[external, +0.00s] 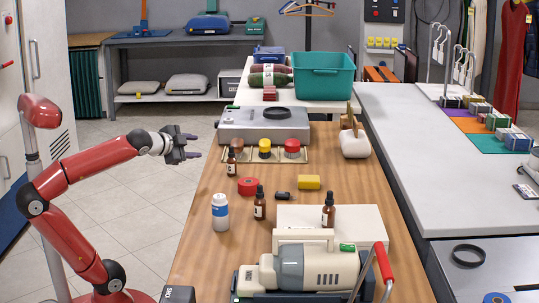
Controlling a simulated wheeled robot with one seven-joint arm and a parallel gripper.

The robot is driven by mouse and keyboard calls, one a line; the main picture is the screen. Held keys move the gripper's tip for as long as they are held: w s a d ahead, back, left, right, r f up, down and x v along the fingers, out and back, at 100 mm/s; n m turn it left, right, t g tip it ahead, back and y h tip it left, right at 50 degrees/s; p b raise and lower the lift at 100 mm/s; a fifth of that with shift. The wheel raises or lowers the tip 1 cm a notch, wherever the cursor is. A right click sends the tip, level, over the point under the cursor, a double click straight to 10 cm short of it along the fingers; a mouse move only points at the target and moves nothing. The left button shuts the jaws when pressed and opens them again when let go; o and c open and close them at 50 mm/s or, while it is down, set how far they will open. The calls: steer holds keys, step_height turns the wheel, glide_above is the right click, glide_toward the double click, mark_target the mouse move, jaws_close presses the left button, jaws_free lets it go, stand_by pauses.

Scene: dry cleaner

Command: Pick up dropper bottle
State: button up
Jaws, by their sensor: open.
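Three amber dropper bottles with black tops and pale labels stand upright on the wooden counter. One dropper bottle (231,163) is at the counter's left edge, near the grey case. Another dropper bottle (259,204) stands nearer, right of a white and blue bottle. The third dropper bottle (328,212) is by a cream box. Which one the task means, I cannot tell. My gripper (191,146) is open and empty. It is in the air left of the counter, pointing right, and appears closest to the left-edge bottle, apart from it.
A white and blue bottle (221,212), red tape roll (248,186), yellow block (309,182) and small black item (283,196) lie around the bottles. A cream and grey machine (305,268) fills the front. A grey case (264,125) and a rack of colored caps stand behind.

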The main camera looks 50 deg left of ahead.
steer(key=s+a+f+n+g, duration=0.2)
steer(key=f+n, duration=0.1)
steer(key=f, duration=0.2)
steer(key=s+a+f+n+g, duration=0.2)
steer(key=s+f+n, duration=0.1)
steer(key=f, duration=0.3)
steer(key=shift+s+a+f+n+p, duration=0.15)
steer(key=shift+f+n+p, duration=0.05)
steer(key=shift+n+p, duration=0.25)
steer(key=s+f+n+g, duration=0.1)
steer(key=s+f, duration=0.1)
steer(key=f, duration=0.2)
steer(key=s+d+f+n+g, duration=0.1)
steer(key=s+f+g, duration=0.1)
steer(key=f, duration=0.2)
steer(key=s+f+n+g+h, duration=0.1)
steer(key=s+f, duration=0.2)
steer(key=f, duration=0.1)
steer(key=shift+d+f+g, duration=0.15)
steer(key=shift+f+g, duration=0.15)
steer(key=shift+f, duration=0.1)
steer(key=shift+c, duration=0.8)
